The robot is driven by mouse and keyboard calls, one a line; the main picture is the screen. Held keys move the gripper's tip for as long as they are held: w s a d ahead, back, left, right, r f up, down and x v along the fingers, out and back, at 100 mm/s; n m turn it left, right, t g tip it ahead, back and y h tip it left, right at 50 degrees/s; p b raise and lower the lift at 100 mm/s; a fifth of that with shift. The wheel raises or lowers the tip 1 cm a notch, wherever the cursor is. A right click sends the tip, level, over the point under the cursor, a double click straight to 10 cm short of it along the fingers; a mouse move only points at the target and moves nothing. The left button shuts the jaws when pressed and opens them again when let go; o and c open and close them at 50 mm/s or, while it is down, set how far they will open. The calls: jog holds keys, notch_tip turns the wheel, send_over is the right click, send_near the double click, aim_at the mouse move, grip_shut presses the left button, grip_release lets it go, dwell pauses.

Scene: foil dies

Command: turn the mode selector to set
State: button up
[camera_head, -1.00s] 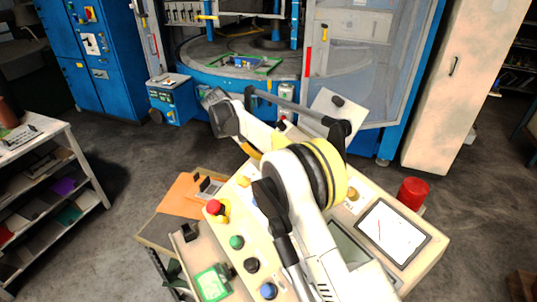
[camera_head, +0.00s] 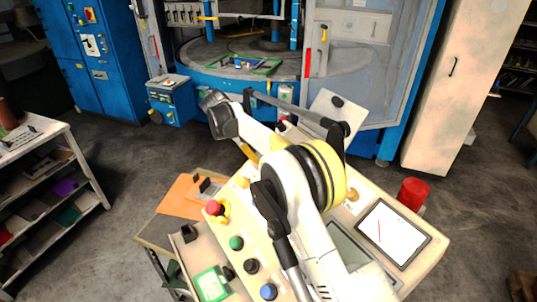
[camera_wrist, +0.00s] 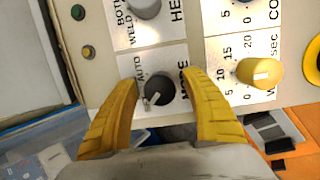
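The mode selector (camera_wrist: 162,91) is a dark round knob with a light pointer mark, on a white plate lettered MODE and AUTO in the wrist view. The pointer mark lies toward the knob's lower left in that picture. My gripper (camera_wrist: 161,77) is open, with one yellow finger on each side of the knob. Gaps show between the fingers and the knob. In the head view my arm hides the selector and most of the gripper.
A grey knob (camera_wrist: 146,7) and a yellow knob (camera_wrist: 262,73) sit close by the selector. The console (camera_head: 405,216) also carries a red button (camera_head: 213,208), a green button (camera_head: 236,243) and a blue button (camera_head: 268,291). An orange sheet (camera_head: 181,197) lies beside it.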

jog(key=shift+r, duration=0.1)
jog(key=v, duration=1.2)
